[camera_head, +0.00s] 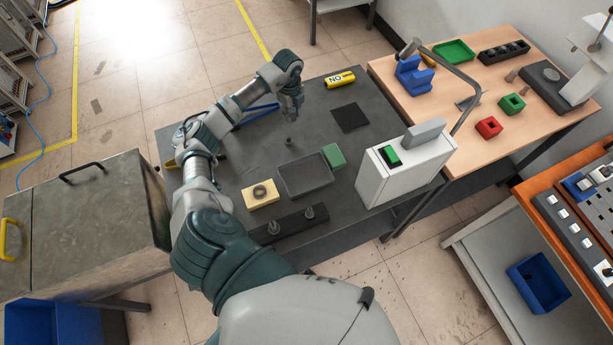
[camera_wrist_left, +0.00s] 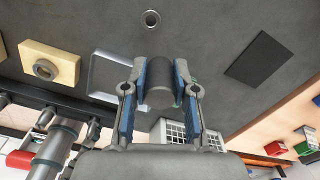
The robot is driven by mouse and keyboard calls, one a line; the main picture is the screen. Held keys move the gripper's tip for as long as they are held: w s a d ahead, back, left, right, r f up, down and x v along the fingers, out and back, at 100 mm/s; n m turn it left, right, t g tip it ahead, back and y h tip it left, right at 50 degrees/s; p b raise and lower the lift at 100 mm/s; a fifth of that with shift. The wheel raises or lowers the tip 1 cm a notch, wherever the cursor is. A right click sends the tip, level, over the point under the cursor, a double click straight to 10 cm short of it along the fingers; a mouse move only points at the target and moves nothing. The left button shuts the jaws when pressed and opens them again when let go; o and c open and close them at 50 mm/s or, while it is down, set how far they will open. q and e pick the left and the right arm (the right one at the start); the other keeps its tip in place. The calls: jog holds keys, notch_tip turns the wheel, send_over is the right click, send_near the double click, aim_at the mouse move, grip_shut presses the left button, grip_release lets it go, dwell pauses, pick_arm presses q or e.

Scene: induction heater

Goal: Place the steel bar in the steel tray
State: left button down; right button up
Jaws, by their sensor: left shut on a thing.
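The steel bar (camera_wrist_left: 160,90), a short grey cylinder, sits between the two blue-padded fingers of my left gripper (camera_wrist_left: 160,82) in the left wrist view. In the head view my left gripper (camera_head: 293,112) points down above the dark table, and I cannot make out the bar there. The steel tray (camera_head: 304,176), a shallow grey rectangular tray, lies on the table nearer to me than the gripper. It also shows in the left wrist view (camera_wrist_left: 104,72), partly hidden behind the fingers. My right gripper is not in view.
A small grey upright piece (camera_head: 289,143) stands between gripper and tray. A cream block with a ring (camera_head: 260,194), a green block (camera_head: 333,156) and a white heater box (camera_head: 405,165) surround the tray. A black square (camera_head: 350,117) lies right of the gripper.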

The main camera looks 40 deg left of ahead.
pick_arm(q)
jog(key=f+b, duration=0.2)
jog(key=f, duration=0.1)
jog(key=f+b, duration=0.2)
jog(key=a+f+b, duration=0.1)
jog(key=f+b, duration=0.2)
jog(key=shift+f, duration=0.35)
jog(key=shift+s+d+f, duration=0.1)
jog(key=shift+f, duration=0.05)
jog(key=s+d, duration=0.1)
jog(key=s+d+p, duration=0.1)
jog(key=d, duration=0.1)
jog(key=s+d, duration=0.1)
jog(key=d, duration=0.1)
jog(key=shift+d, duration=0.15)
jog(key=p, duration=0.3)
send_over(306, 177)
jog(key=shift+w+a+f, duration=0.15)
jog(key=shift+a+f, duration=0.1)
jog(key=shift+f, duration=0.2)
jog(key=shift+d+f, duration=0.1)
jog(key=shift+f, duration=0.3)
notch_tip(306, 177, down, 2)
jog(key=shift+f, duration=0.2)
jog(key=shift+d+f, duration=0.1)
jog(key=shift+f, duration=0.2)
